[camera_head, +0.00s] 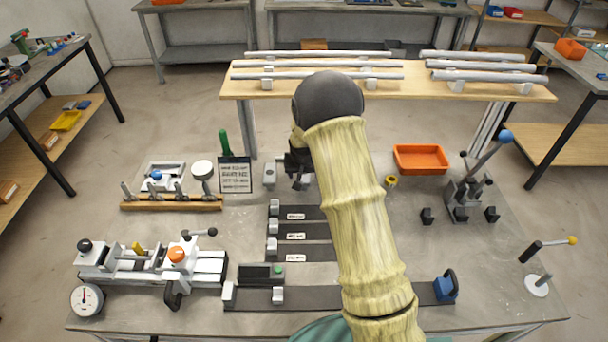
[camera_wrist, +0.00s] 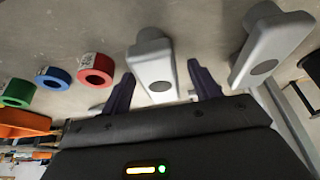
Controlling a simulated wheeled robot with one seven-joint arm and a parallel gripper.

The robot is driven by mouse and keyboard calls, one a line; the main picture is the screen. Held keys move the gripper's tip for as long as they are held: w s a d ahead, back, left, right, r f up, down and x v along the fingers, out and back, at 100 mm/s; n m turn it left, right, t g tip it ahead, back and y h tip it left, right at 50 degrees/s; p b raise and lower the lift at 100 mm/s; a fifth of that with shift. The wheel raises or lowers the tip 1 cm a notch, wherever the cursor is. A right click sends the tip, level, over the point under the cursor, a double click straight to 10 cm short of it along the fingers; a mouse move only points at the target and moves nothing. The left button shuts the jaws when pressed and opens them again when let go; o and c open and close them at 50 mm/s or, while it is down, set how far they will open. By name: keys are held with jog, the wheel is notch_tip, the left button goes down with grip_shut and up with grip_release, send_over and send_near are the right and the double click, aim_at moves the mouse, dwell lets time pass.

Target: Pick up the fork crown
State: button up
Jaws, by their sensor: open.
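Two pale grey metal pieces, each with a dark round mark on its end, show in the wrist view. One (camera_wrist: 152,62) lies between my gripper's fingers; the other (camera_wrist: 268,50) stands to the right, outside them. I take the piece between the fingers to be the fork crown, but cannot be sure from shape alone. My gripper (camera_wrist: 164,88) is open, with a dark finger on either side of that piece; whether they touch it cannot be told. In the head view my gripper (camera_head: 299,175) is low over the table, beside a small grey piece (camera_head: 269,174). My arm hides part of the area.
Red (camera_wrist: 96,68), blue (camera_wrist: 54,77) and green (camera_wrist: 18,92) rings lie to the left in the wrist view. In the head view, a dark sign (camera_head: 235,175) stands left of my gripper, labelled black strips (camera_head: 305,231) lie in front, and an orange bin (camera_head: 421,158) sits right.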

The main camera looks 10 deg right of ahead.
jog(key=shift+c, duration=0.2)
jog(key=c, duration=1.1)
jog(key=shift+r+p, duration=0.35)
jog(key=shift+r, duration=0.2)
notch_tip(320, 180, up, 3)
jog(key=shift+r+p, duration=0.1)
jog(key=shift+p, duration=0.95)
jog(key=s+a+b, duration=0.1)
jog(key=s, duration=0.5)
jog(key=s+a+b, duration=0.1)
jog(key=s, duration=0.4)
jog(key=s+a+b, duration=0.1)
jog(key=s, duration=0.5)
jog(key=shift+s+a+f, duration=0.3)
jog(key=shift+s+f, duration=0.05)
